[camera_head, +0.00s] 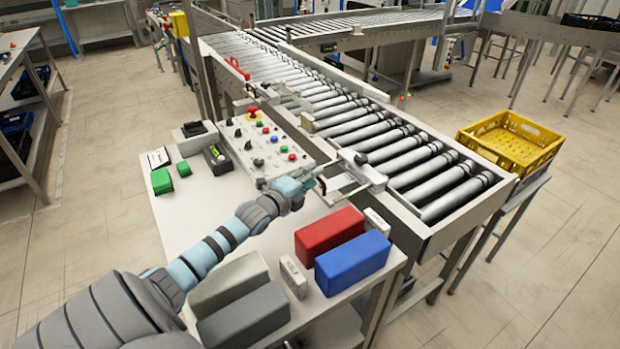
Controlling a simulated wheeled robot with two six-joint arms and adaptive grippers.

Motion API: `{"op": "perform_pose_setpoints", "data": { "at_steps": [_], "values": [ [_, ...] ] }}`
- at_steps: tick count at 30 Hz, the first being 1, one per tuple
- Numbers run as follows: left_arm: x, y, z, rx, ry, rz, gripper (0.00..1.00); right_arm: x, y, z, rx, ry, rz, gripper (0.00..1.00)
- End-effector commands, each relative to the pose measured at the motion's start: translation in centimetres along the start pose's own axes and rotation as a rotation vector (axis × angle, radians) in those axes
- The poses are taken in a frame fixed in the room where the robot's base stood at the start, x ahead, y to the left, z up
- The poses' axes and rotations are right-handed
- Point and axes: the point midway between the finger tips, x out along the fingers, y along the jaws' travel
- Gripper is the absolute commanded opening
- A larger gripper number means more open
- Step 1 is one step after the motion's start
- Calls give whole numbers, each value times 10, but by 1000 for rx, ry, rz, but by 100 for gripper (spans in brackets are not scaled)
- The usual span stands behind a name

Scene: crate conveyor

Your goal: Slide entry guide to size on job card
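The entry guide (372,174) appears to be the pale metal bracket with a dark knob on the near side rail of the roller conveyor (405,160). A thin metal bar or handle (345,199) extends from it over the table side. My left gripper (314,181) is just left of this bracket, above the table. Its fingers are small and overlap the metal parts, so I cannot tell whether they touch or grip. A small white card with dark marks (159,157), possibly the job card, stands at the table's left back; its writing is unreadable. My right gripper is out of view.
The table (190,225) holds a control panel (265,143), green blocks (162,181), a red block (328,232), a blue block (352,263) and grey blocks (243,318). A yellow crate (510,142) sits on a stand at right. The near rollers are empty.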

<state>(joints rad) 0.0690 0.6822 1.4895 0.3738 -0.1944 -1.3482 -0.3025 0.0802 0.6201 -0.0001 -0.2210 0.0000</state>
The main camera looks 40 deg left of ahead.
Motion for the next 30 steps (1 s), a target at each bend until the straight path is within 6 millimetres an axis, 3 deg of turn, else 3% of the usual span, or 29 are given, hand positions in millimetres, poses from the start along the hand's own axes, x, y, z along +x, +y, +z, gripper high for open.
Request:
{"op": "perform_pose_setpoints", "data": {
  "at_steps": [8,24,30],
  "values": [
    [-8,0,1,6,-1,1,30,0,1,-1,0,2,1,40],
    [-103,2,1,13,4,6,30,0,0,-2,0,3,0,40],
    [-120,1,1,3,1,1,30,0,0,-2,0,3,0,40]
  ]
}}
